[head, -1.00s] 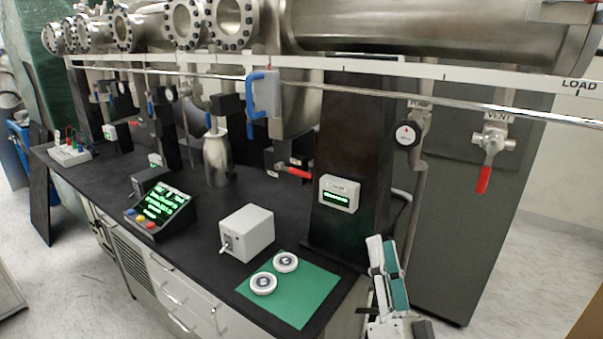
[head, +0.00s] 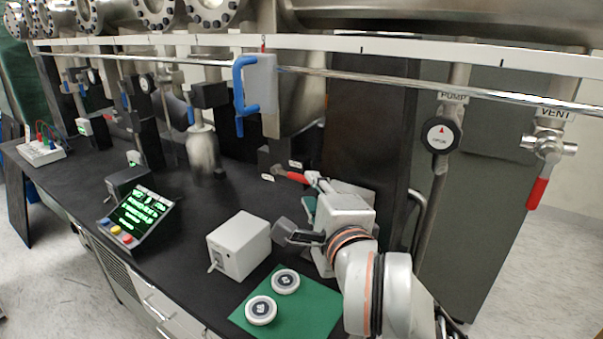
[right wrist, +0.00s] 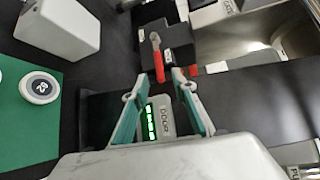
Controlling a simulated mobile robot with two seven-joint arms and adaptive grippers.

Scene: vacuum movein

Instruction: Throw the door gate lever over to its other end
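The door gate lever (head: 291,176) has a red handle and sticks out from a dark block under the chamber, right of the middle of the bench. In the right wrist view its red handle (right wrist: 158,62) hangs from a silver shank on the dark block, with its end appearing between my fingertips. My right gripper (head: 312,192) is beside the handle's free end, its teal-padded fingers partly hidden by my wrist. In the right wrist view this gripper (right wrist: 158,84) is open, fingers apart on both sides of the lever end. I cannot tell whether they touch it. My left gripper is not in view.
A small box with a green "DOOR" readout (right wrist: 152,122) is behind my fingers on the dark column (head: 365,120). A blue-handled carriage (head: 260,84) hangs on the rail above.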

